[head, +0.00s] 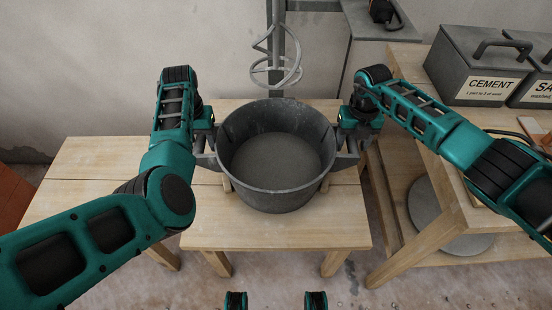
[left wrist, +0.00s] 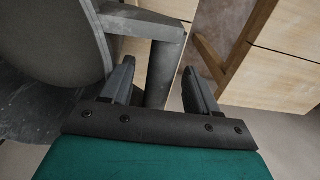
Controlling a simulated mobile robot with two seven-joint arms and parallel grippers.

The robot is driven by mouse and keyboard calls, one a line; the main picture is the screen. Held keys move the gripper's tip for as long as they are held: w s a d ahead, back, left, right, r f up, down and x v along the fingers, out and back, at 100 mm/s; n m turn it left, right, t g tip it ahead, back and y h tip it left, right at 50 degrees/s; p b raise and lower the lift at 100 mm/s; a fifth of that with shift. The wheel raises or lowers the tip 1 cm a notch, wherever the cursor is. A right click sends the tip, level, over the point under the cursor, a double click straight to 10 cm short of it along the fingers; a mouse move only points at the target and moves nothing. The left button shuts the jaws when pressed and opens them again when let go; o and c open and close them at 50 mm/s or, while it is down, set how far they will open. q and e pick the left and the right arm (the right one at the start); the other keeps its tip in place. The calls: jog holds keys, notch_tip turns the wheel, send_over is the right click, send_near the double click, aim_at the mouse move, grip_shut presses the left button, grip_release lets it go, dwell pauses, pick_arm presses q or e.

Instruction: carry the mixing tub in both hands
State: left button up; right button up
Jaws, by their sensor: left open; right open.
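The mixing tub (head: 275,195) is a dark grey round tub with a side handle on the left and one on the right. It stands upright on the wooden table. A flat grey surface shows inside; I cannot tell whether it is the bottom or a filling. My left gripper (head: 207,150) is at the left handle. In the left wrist view my left gripper (left wrist: 158,85) is open, with the grey handle (left wrist: 164,65) between its fingers and the tub's wall (left wrist: 55,45) to the left. My right gripper (head: 346,148) is open at the right handle; its fingers are mostly hidden.
The wooden table (head: 280,235) has bare top left of and in front of the tub. A mixer whisk (head: 277,70) hangs behind the tub. A wooden workbench (head: 440,170) on the right carries a grey cement box (head: 478,65) and another labelled box (head: 535,75).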

pick_arm(q)
jog(key=shift+f, duration=1.25)
pick_arm(e)
jog(key=shift+f, duration=0.75)
pick_arm(q)
jog(key=shift+c, duration=0.3)
pick_arm(e)
jog(key=shift+c, duration=0.3)
pick_arm(q)
grip_shut()
pick_arm(e)
grip_shut()
jog(key=shift+r, duration=0.1)
